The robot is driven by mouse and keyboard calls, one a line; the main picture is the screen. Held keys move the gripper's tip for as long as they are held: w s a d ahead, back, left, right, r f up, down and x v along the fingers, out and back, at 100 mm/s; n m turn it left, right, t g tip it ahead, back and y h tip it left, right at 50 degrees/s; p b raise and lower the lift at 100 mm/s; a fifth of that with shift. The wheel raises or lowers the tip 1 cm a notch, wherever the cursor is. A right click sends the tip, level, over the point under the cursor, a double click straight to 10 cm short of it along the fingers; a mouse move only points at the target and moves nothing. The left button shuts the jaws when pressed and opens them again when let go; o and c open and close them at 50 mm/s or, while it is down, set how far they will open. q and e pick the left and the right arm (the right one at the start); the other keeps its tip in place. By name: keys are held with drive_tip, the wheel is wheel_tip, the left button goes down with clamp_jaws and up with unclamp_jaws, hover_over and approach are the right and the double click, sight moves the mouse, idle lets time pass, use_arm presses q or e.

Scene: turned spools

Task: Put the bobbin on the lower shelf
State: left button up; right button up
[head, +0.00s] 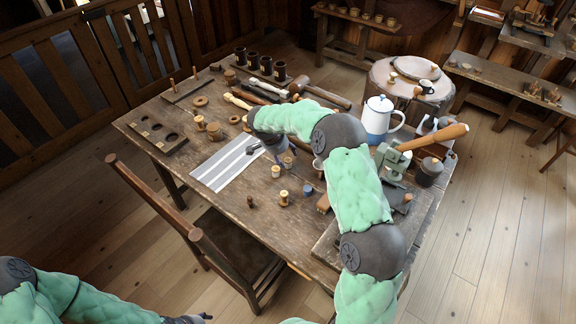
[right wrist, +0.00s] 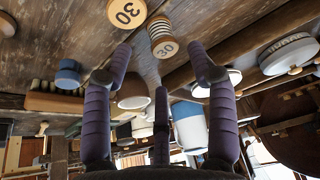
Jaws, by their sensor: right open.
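Several turned wooden spools stand on the worktable; pale ones, possibly including the bobbin, are a spool (head: 276,171) and another spool (head: 284,198). I cannot match these surely between views. My right gripper (head: 271,155) is open and empty, low over the table; its spread fingers also show in the wrist view (right wrist: 160,65). My left gripper (head: 190,319) is at the bottom edge, mostly cut off. A low shelf (head: 510,88) stands at the right.
A chair (head: 235,250) stands at the front. A round stand (head: 410,85) is behind.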

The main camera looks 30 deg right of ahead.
sight(288, 160)
drive_tip(key=shift+w+b+x, duration=0.15)
drive_tip(key=shift+b+x, duration=0.4)
drive_tip(key=shift+x, duration=0.8)
drive_tip(key=shift+w+b+x, duration=0.15)
drive_tip(key=shift+b+x, duration=0.4)
drive_tip(key=shift+x, duration=0.75)
drive_tip(key=shift+r, duration=0.1)
drive_tip(key=c, duration=0.9)
drive_tip(key=shift+c, duration=0.2)
drive_tip(key=shift+r, duration=0.1)
wheel_tip(288, 160, up, 4)
drive_tip(key=shift+f+p, duration=0.1)
drive_tip(key=shift+p, duration=0.95)
drive_tip(key=s+a+r+p, duration=0.3)
drive_tip(key=s+a+r, duration=0.6)
drive_tip(key=s, duration=0.1)
drive_tip(key=shift+s, duration=0.25)
